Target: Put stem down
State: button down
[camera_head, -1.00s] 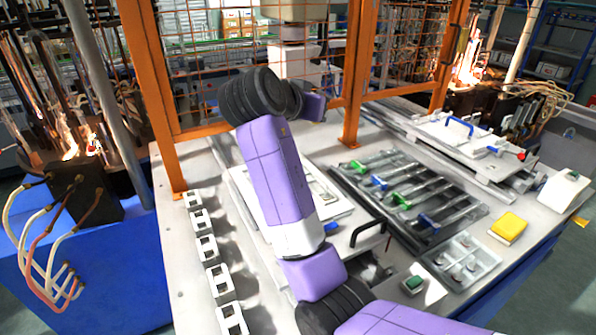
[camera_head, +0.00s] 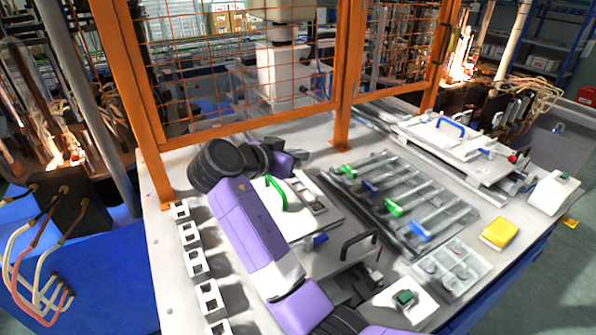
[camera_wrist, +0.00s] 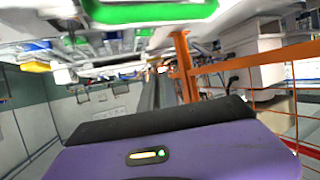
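My gripper (camera_head: 283,160) is at the far end of my purple arm, beyond the dark round joint and above the back of the worktable. Its fingers are too small and turned away to make out in the head view. The wrist view shows a purple housing with a black edge, and no fingertips. I cannot make out a stem in either view, nor whether one is held. A green curved handle (camera_head: 277,194) stands on a white plate (camera_head: 318,222) beside my arm. A large green bar (camera_wrist: 150,12) crosses the top of the wrist view.
A rack with green and blue clamps (camera_head: 398,190) lies right of the plate. White slotted blocks (camera_head: 196,262) line the left edge. An orange mesh fence (camera_head: 240,130) closes the back.

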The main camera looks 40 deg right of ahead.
aim_at(298, 188)
jog(key=shift+f+p, duration=0.45)
jog(key=shift+f, duration=2.5)
jog(key=shift+f, duration=0.15)
jog(key=c, duration=1.6)
grip_release()
jog(key=b+v, duration=0.3)
jog(key=v, duration=0.8)
jog(key=shift+a, duration=0.2)
jog(key=shift+a+r, duration=0.25)
jog(key=shift+r, duration=0.1)
